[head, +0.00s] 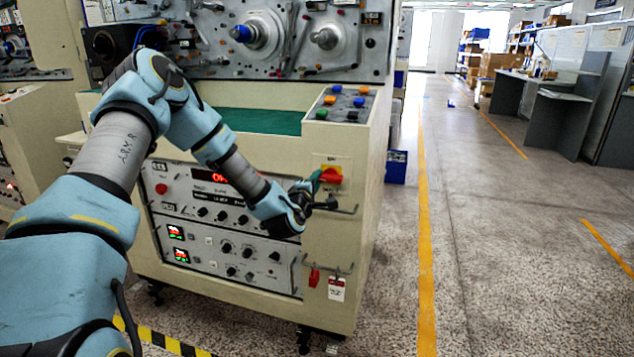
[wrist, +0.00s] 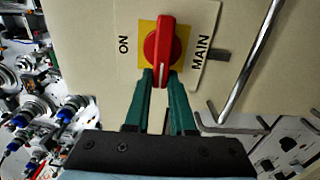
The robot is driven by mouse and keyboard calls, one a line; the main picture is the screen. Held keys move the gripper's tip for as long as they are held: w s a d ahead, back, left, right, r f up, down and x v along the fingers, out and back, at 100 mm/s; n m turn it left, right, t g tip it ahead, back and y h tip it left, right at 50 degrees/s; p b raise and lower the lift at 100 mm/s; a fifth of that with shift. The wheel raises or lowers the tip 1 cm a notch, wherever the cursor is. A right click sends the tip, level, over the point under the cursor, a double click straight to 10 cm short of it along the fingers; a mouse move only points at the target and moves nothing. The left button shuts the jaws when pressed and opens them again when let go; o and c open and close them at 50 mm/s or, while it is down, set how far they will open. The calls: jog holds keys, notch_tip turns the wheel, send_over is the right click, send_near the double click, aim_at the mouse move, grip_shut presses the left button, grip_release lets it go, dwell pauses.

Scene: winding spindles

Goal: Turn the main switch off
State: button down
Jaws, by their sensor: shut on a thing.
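The main switch is a red rotary handle (wrist: 163,45) on a yellow plate (wrist: 146,60), with "ON" to its left and "MAIN" to its right in the wrist view. The handle stands upright in that view, crosswise to the direction of the "ON" mark. My gripper (wrist: 161,82) has its green fingers shut on the handle's lower end, one on each side. In the head view the red handle (head: 331,175) sits on the cabinet's right face, with my gripper (head: 316,184) at its left. The fingertips there are small and partly hidden.
A metal bar (wrist: 250,60) runs close to the right of the switch in the wrist view. Buttons (head: 337,88) sit on the panel above. The aisle floor (head: 500,220) at right is clear.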

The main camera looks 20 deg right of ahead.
jog(key=c, duration=0.8)
grip_release()
jog(key=shift+o, duration=0.2)
jog(key=b+v, duration=0.1)
jog(key=v, duration=1)
jog(key=shift+w, duration=0.1)
